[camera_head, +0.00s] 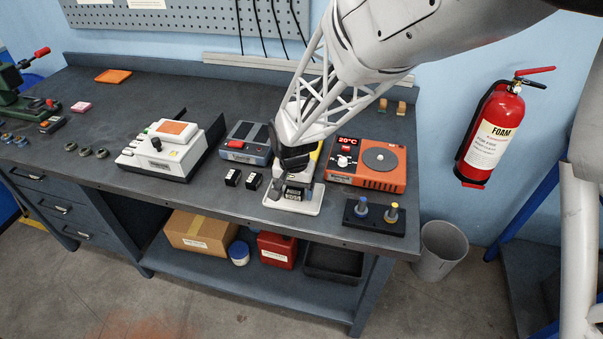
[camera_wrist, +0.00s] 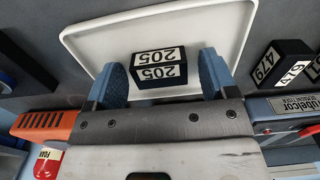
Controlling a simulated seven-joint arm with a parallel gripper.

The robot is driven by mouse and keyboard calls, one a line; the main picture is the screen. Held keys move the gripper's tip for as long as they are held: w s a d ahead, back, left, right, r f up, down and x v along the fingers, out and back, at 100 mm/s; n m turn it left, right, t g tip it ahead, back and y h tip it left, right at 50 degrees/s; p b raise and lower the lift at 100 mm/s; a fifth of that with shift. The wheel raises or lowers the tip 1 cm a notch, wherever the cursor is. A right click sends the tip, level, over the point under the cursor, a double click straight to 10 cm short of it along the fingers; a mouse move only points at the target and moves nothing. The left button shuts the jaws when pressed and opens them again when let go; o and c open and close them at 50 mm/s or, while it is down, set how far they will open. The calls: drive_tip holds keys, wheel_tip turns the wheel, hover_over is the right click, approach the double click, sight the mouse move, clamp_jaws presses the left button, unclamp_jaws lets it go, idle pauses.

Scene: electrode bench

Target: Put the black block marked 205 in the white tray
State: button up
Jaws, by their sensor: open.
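The black block marked 205 (camera_wrist: 158,69) has white labels and shows between my fingers in the wrist view. It lies over the white tray (camera_wrist: 100,42) and appears to rest on its floor. In the head view the block (camera_head: 293,194) sits within the white tray (camera_head: 306,209) near the bench's front edge. My gripper (camera_wrist: 163,72) is open, with one blue finger on each side of the block. A small gap shows beside each finger. In the head view my gripper (camera_head: 293,181) is low over the tray, and its fingers are partly hidden.
Two other black blocks (camera_head: 233,177) (camera_head: 254,181) stand left of the tray; one reads 479 (camera_wrist: 278,64) in the wrist view. An orange stirrer (camera_head: 368,180) is to the right, with a black electrode holder (camera_head: 373,217) in front. A blue-grey device (camera_head: 247,155) stands behind left.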

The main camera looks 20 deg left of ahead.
sight(295, 191)
drive_tip(key=shift+r, duration=0.1)
wheel_tip(295, 191, up, 12)
idle(0.7)
idle(0.5)
drive_tip(key=shift+d+r, duration=0.1)
drive_tip(key=s+d+r, duration=0.2)
drive_tip(key=d+r, duration=0.1)
drive_tip(key=d, duration=0.4)
drive_tip(key=s+d+r+t, duration=0.1)
drive_tip(key=s+d+r, duration=0.15)
drive_tip(key=d, duration=0.45)
drive_tip(key=s+d+r, duration=0.2)
drive_tip(key=d+r, duration=0.1)
drive_tip(key=d, duration=0.4)
drive_tip(key=s+d+r+t, duration=0.1)
drive_tip(key=s+d, duration=1.3)
drive_tip(key=shift+s+d+r+m+t, duration=0.3)
drive_tip(key=shift+r, duration=0.1)
